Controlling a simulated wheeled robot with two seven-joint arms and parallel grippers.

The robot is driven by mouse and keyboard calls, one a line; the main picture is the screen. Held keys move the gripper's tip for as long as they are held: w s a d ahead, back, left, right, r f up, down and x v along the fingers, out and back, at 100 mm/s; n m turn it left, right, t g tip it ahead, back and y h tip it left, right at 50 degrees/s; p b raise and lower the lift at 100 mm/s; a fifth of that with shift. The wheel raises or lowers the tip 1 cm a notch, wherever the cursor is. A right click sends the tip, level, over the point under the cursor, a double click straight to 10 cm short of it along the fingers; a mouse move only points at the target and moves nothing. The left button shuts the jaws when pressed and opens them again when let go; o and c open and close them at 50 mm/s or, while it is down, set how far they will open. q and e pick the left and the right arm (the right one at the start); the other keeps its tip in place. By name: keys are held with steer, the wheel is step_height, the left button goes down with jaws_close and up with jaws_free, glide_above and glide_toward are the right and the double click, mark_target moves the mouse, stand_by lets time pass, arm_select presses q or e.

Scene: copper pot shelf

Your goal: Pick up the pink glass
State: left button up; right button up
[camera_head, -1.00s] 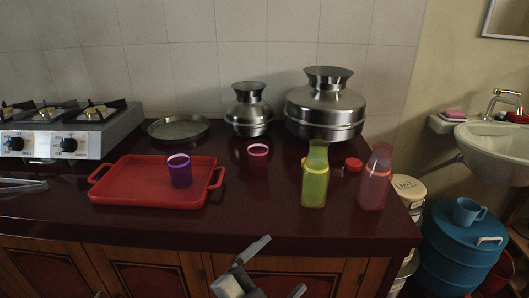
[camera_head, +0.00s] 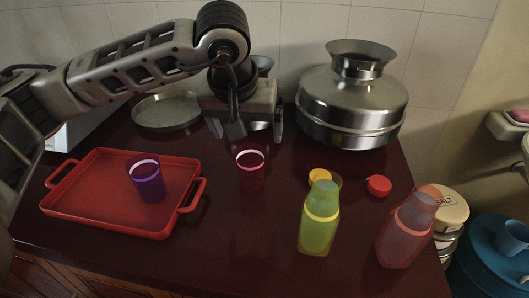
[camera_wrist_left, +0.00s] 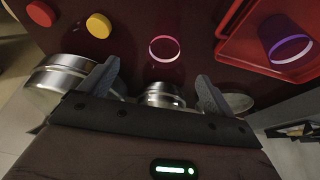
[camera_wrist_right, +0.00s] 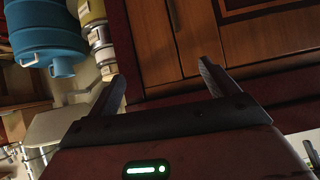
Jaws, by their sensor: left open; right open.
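The pink glass (camera_head: 250,172) stands upright on the dark red counter, right of the red tray. In the left wrist view I see its bright pink rim (camera_wrist_left: 164,49) above the gap between my fingers. My left gripper (camera_head: 247,134) is open and empty, pointing down over the counter just behind the glass, apart from it. Its two fingers also show in the left wrist view (camera_wrist_left: 158,78). My right gripper (camera_wrist_right: 162,76) is open and empty, facing the wooden cabinet doors below the counter; it is outside the head view.
A purple glass (camera_head: 148,183) stands on the red tray (camera_head: 80,212). A green bottle (camera_head: 319,222) and a pink bottle (camera_head: 405,232) stand at the right. Yellow (camera_head: 320,177) and red (camera_head: 379,186) lids lie near them. A large metal pot (camera_head: 350,108) stands behind.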

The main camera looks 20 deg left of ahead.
mark_target(251, 164)
arm_select(q)
steer(key=x, duration=0.6)
steer(key=a+p+x, duration=0.1)
steer(key=x, duration=0.2)
steer(key=shift+w, duration=0.25)
steer(key=shift+w+f, duration=0.2)
steer(key=shift+f, duration=0.3)
steer(key=p+x, duration=0.1)
steer(key=x, duration=0.3)
steer(key=shift+a+f, duration=0.2)
steer(key=shift+f, duration=0.25)
steer(key=shift+w, duration=0.1)
steer(key=c, duration=1.1)
arm_select(e)
steer(key=shift+s+d+r, duration=0.15)
steer(key=shift+s, duration=0.45)
